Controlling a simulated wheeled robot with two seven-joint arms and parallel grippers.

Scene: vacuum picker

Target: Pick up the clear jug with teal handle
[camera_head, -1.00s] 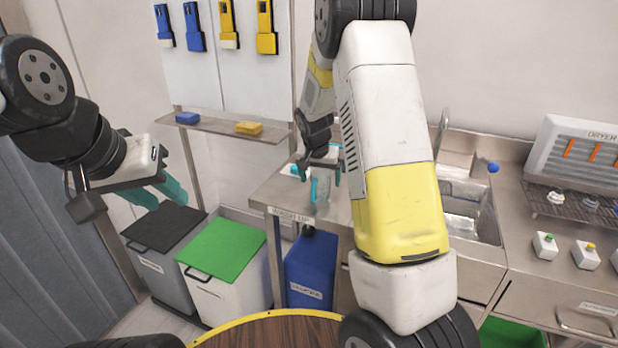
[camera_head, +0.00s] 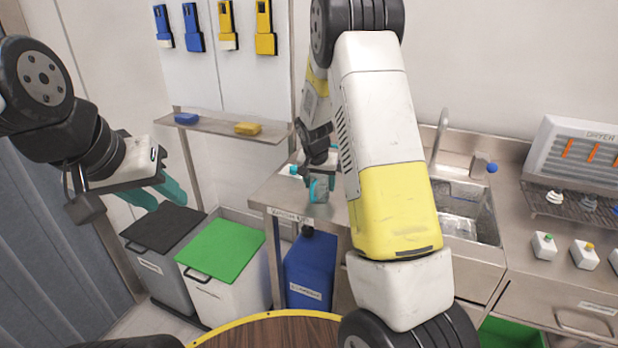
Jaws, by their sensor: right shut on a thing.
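My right gripper (camera_head: 322,187), with teal fingers, is low over the steel counter, left of the sink. It is shut on the clear jug (camera_head: 320,194), which shows only as a small greyish see-through shape between the fingers. The jug's handle cannot be told apart from the teal fingers, and I cannot tell whether the jug touches the counter. My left gripper (camera_head: 159,195) is empty at the left, its teal fingers apart, in front of the bins and away from the counter.
The steel counter (camera_head: 275,190) has a sink (camera_head: 465,212) and tap at the right. A dryer rack (camera_head: 575,203) stands further right. A wall shelf (camera_head: 215,125) holds a blue and a yellow sponge.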

